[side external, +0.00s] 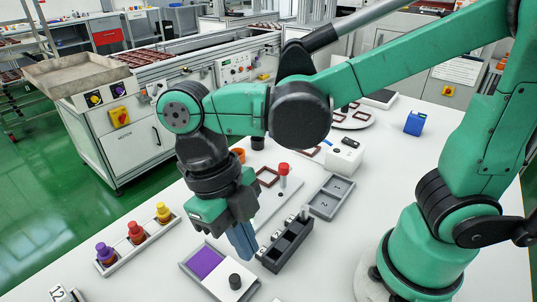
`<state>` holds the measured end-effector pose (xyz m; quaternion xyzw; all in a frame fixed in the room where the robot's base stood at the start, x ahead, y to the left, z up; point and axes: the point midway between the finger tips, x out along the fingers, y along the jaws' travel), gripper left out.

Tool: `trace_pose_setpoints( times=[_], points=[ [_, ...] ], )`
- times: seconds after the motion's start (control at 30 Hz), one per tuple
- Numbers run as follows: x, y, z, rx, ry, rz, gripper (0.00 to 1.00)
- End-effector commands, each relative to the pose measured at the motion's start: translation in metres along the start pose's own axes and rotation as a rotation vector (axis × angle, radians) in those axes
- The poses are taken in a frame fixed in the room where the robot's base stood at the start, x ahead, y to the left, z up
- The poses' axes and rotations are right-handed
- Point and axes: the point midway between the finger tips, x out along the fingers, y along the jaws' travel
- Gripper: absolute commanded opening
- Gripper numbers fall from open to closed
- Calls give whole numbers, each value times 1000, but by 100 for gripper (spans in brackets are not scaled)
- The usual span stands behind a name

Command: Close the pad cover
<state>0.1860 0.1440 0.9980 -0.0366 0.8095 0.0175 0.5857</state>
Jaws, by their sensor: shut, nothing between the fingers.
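The pad box is a shallow grey tray (190,272) at the bottom centre of the side external view. A purple pad (205,262) shows bare in its upper-left part. A white pad cover (222,285) with a black knob (235,281) lies over the lower-right part. My gripper (246,252) is shut and empty, pointing down. In the picture its fingertips appear just above and right of the knob, apart from it. The exact height of the tips over the box is hard to tell.
A dark compartment tray (286,245) stands close right of the fingers. A rack with purple, red and yellow-topped pieces (137,238) lies left. A grey two-part tray (331,197), a red-topped stamp (283,172) and a blue bottle (414,123) stand farther back. A number block (60,294) sits bottom left.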

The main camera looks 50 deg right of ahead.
Motion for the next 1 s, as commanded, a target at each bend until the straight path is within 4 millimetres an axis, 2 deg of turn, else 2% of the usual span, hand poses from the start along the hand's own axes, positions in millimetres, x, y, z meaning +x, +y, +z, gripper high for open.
trace_pose_setpoints(
  times=[0.1,0.27,0.87,1.0],
  points=[
    [3,3,-2,-75,19,-11,0],
    [16,2,-2,-81,20,-11,0],
    [101,1,-4,-77,18,-11,0],
    [94,3,18,-73,17,-9,0]
  ],
)
